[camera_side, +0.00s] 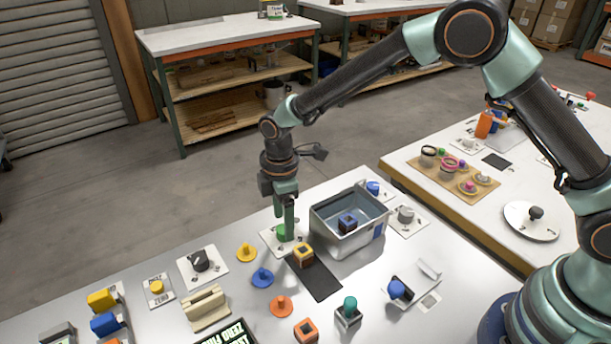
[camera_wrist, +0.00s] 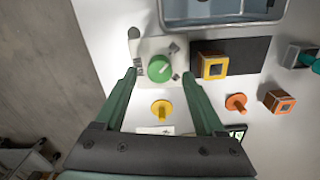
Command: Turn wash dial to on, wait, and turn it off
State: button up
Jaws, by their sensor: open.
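A green dial (camera_wrist: 159,68) sits on a white plate (camera_wrist: 147,48) with dark markings around it. In the side view the green dial (camera_side: 283,233) is on its plate at the left of the metal bin, partly behind my gripper. My gripper (camera_side: 286,208) points down just above the dial. In the wrist view my gripper (camera_wrist: 160,72) is open, with one finger on each side of the dial and gaps between. I cannot tell which mark the dial points to. Other dials are a black one (camera_side: 202,262) and a grey one (camera_side: 405,214) on white plates.
A metal bin (camera_side: 318,222) with a dark blue cube inside stands to the right of the green dial. A yellow-orange cube (camera_side: 303,254) sits on a dark mat (camera_side: 322,283). Yellow (camera_side: 246,252), blue (camera_side: 262,277) and orange (camera_side: 281,305) pegs stand nearer the front.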

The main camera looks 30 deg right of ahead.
jog(key=shift+f, duration=1.25)
grip_shut()
